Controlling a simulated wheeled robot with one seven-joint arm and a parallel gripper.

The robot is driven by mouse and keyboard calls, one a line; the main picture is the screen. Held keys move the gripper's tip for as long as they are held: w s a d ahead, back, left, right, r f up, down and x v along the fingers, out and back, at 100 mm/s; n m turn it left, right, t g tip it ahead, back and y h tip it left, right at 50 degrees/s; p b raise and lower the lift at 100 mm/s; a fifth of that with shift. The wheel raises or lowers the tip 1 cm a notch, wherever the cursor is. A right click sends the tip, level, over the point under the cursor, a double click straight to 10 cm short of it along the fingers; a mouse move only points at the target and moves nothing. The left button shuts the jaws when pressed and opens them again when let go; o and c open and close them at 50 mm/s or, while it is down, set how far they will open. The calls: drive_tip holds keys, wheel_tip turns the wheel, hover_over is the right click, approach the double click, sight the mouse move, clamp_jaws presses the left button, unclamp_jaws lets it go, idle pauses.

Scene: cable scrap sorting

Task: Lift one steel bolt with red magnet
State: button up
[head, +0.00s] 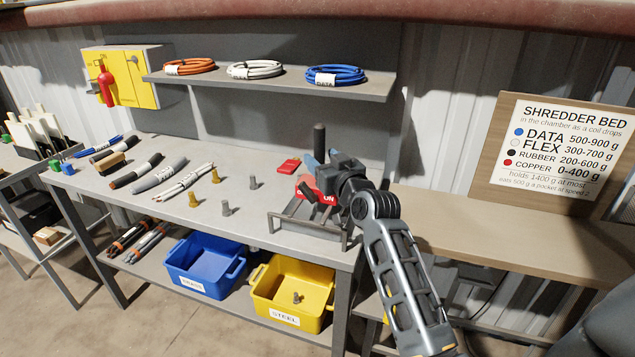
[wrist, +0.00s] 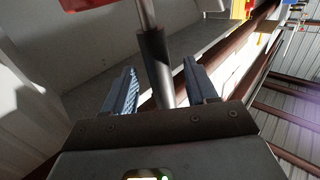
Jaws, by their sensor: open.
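The red magnet (head: 327,198) carries white lettering and sits at a grey metal stand (head: 300,222) on the bench's right end. A black upright handle (head: 319,142) shows beside my gripper (head: 314,168). In the wrist view, my gripper's open fingers (wrist: 160,85) stand on either side of a dark rod (wrist: 154,58) with a silver upper part; I cannot tell whether they touch it. Two grey steel bolts stand on the bench, a back one (head: 253,183) and a front one (head: 225,209). Another grey bolt (head: 296,298) is in the yellow STEEL bin (head: 262,300).
Brass-coloured bolts (head: 193,199) and cable pieces (head: 160,176) lie left of the steel bolts. A flat red piece (head: 288,166) lies behind the magnet. A shelf with coils (head: 265,86) overhangs the back. A blue bin (head: 205,268) is below.

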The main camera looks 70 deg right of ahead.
drive_tip(key=shift+x, duration=1.2)
drive_tip(key=shift+c, duration=0.5)
clamp_jaws()
drive_tip(key=shift+r, duration=0.25)
